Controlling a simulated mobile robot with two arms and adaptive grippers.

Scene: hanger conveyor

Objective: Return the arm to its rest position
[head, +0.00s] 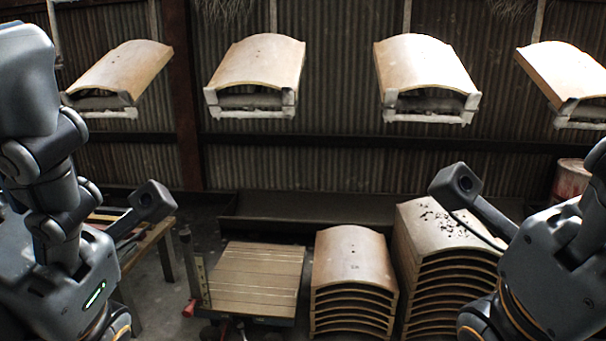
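My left arm (60,170) comes in from the left, with its links folded upright at the left edge. My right arm (560,260) stands at the lower right and is partly cut off by the frame. The ends of both arms are hard to make out. I see no gripper fingers on either arm. Nothing is seen held by either arm.
Several curved wooden panels on white hangers, such as one near the middle (257,62), hang along the corrugated wall. Below stand a stack of curved panels (353,255), a taller stack (440,235), a slatted cart (255,275) and a wooden table (150,243) at left.

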